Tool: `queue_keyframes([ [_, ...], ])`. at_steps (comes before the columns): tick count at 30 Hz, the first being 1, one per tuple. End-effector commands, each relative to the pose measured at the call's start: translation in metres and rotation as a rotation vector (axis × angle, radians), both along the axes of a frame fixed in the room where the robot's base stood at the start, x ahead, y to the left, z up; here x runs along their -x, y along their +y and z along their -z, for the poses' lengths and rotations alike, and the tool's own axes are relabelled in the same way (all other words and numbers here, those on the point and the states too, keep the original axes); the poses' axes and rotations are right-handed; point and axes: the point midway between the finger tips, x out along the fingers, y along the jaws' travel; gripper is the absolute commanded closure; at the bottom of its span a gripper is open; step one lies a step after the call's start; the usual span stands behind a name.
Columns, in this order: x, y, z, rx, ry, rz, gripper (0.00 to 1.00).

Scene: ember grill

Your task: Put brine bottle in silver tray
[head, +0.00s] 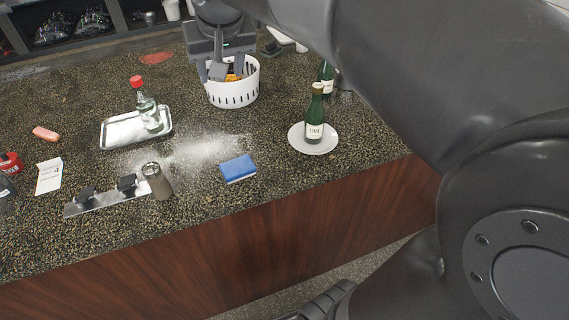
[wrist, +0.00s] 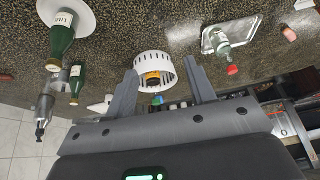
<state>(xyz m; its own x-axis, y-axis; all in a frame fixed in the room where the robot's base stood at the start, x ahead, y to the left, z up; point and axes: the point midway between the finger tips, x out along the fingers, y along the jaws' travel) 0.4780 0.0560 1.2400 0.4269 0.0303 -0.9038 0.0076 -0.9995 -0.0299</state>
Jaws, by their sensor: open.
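A clear bottle with a red cap and pale label (head: 149,108) stands upright in the silver tray (head: 113,139) at the left of the counter. I take it for the brine bottle, but its label is too small to read. Both show at the upper right of the wrist view, the bottle (wrist: 221,46) inside the tray (wrist: 252,24). My gripper (head: 222,73) is open and empty. It is above or in front of the white basket, right of the tray and apart from the bottle. The wrist view shows clear space between its fingers (wrist: 162,66).
The white basket (head: 234,97) holds small items. A blue sponge (head: 238,168), a shaker (head: 157,182) and a metal strip (head: 105,202) lie nearer the front edge. White powder covers the middle.

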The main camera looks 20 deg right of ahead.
Motion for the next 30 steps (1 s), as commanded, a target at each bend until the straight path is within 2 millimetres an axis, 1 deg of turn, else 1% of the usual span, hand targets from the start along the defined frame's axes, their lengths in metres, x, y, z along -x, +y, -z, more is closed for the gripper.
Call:
queue_keyframes([
  [1, 0.022, -0.009, 0.006, 0.000, -0.007, 0.004, 0.50],
  [2, 0.033, -0.014, 0.010, 0.001, -0.010, 0.003, 0.50],
  [3, 0.048, -0.020, 0.017, 0.003, -0.014, 0.004, 0.50],
  [5, 0.071, -0.028, 0.029, 0.006, -0.020, 0.004, 0.50],
  [6, 0.086, -0.032, 0.037, 0.007, -0.024, 0.004, 0.50],
  [9, 0.121, -0.042, 0.060, 0.012, -0.034, 0.006, 0.50],
  [12, 0.150, -0.049, 0.083, 0.019, -0.042, 0.007, 0.50],
  [15, 0.171, -0.053, 0.101, 0.025, -0.047, 0.008, 0.50],
  [18, 0.183, -0.055, 0.114, 0.028, -0.050, 0.008, 0.50],
  [21, 0.188, -0.056, 0.119, 0.030, -0.051, 0.009, 0.50],
  [30, 0.188, -0.056, 0.119, 0.030, -0.050, 0.008, 0.50],
])
